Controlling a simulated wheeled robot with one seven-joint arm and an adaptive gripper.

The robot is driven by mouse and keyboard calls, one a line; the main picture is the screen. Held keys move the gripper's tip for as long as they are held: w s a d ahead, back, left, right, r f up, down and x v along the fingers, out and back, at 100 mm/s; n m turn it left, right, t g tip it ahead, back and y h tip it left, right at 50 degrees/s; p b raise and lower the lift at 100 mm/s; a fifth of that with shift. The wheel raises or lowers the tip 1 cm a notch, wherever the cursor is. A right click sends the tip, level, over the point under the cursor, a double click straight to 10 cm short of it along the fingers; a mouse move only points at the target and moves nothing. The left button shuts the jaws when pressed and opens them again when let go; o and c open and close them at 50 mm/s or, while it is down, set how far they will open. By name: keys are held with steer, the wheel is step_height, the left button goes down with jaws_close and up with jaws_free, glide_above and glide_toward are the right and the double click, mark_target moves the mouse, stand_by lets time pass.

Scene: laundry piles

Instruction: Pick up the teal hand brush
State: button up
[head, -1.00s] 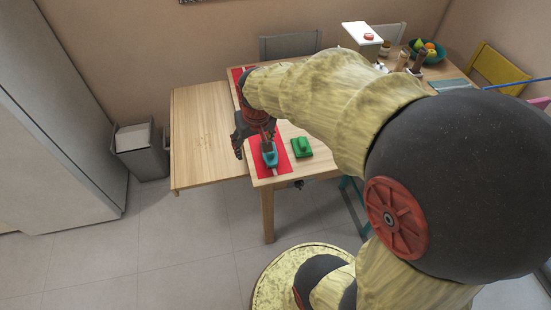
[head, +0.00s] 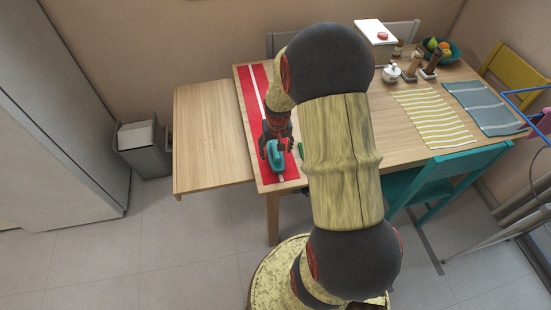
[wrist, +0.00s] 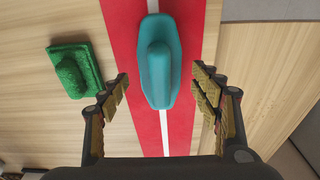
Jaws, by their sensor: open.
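The teal hand brush (wrist: 160,62) lies on a red runner with a white stripe (wrist: 121,20) in the wrist view. In the head view the brush (head: 276,156) is at the near end of the runner (head: 252,88), partly covered by my gripper. My gripper (wrist: 160,84) is open and empty, its fingers spread to the left and right of the brush's near end. In the head view my gripper (head: 276,140) is right over the brush. I cannot tell the exact height gap.
A green brush-like block (wrist: 75,70) lies on the wooden table to the left in the wrist view. Striped placemats (head: 432,116), shakers (head: 412,66) and a fruit bowl (head: 440,50) are on the right part of the table. A teal chair (head: 440,180) stands at the front.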

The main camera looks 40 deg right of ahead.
step_height(320, 180, down, 2)
steer(key=shift+w+d+f, duration=0.1)
steer(key=shift+w+f, duration=0.05)
steer(key=shift+c, duration=0.2)
steer(key=c, duration=1.1)
steer(key=shift+c, duration=0.9)
